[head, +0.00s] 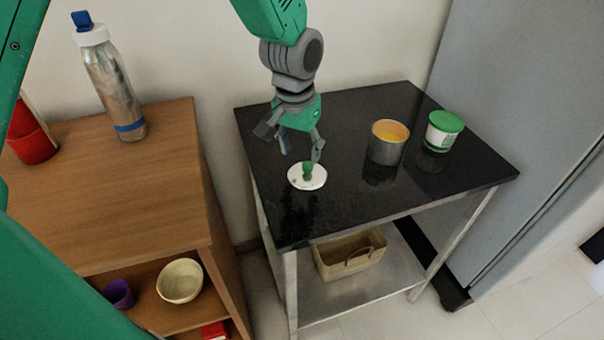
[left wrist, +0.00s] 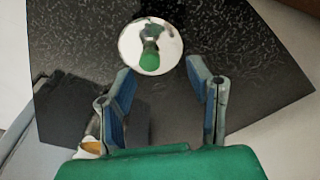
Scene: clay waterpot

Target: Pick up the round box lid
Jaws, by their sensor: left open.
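The round lid (head: 315,181) is a white disc with a green knob. It lies flat on the black table (head: 290,215) near its left edge. In the left wrist view the lid (left wrist: 133,42) lies just beyond the fingertips, its knob facing up. My left gripper (head: 300,148) is open and points down just above the lid. It is empty, and its fingers (left wrist: 162,72) are spread to either side in the left wrist view. I cannot tell whether a fingertip touches the lid. My right gripper is not in view.
A grey round container (head: 386,152) with a yellow-orange top and a green-lidded tub (head: 442,133) stand right of the gripper. A basket (head: 350,258) sits on the lower shelf. A wooden cabinet (head: 120,190) with a bottle (head: 115,85) is left. The table's front is clear.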

